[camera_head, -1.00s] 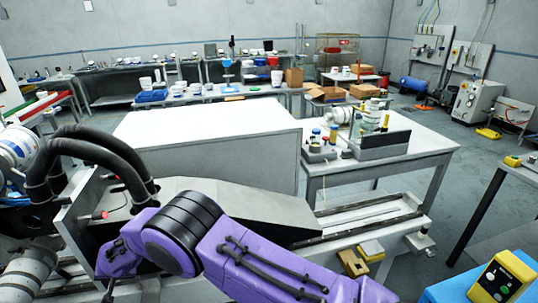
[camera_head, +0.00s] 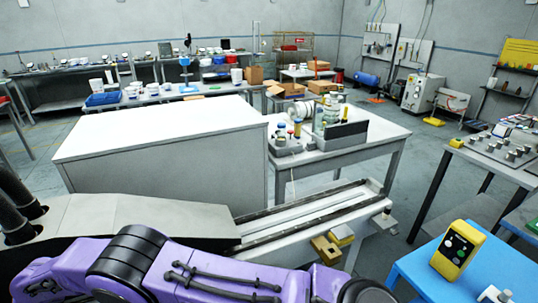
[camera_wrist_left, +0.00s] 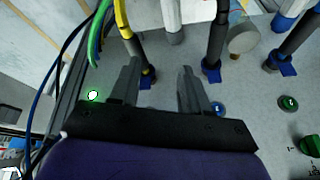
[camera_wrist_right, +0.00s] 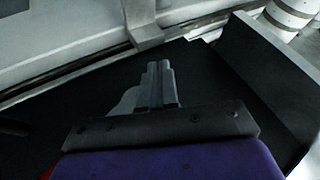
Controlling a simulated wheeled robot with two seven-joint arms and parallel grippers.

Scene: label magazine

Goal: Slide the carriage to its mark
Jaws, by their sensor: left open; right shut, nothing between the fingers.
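A pale rail track (camera_head: 315,212) with dark edges runs across the middle of the head view. A grey sloped housing (camera_head: 130,212) sits at its left end; I cannot tell whether this is the carriage. No mark can be made out. My left gripper (camera_wrist_left: 157,85) is open in the left wrist view, in front of a grey panel (camera_wrist_left: 255,90) with hoses and blue fittings; nothing is held. My right gripper (camera_wrist_right: 160,72) is shut and empty over a dark flat surface (camera_wrist_right: 95,85) in the right wrist view. Neither gripper shows in the head view.
A large white-topped block (camera_head: 165,140) stands behind the track. A grey table (camera_head: 370,140) with jars and a dark panel is to its right. A blue table (camera_head: 465,270) with a yellow device (camera_head: 458,250) is at lower right. Bare floor shows between the tables.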

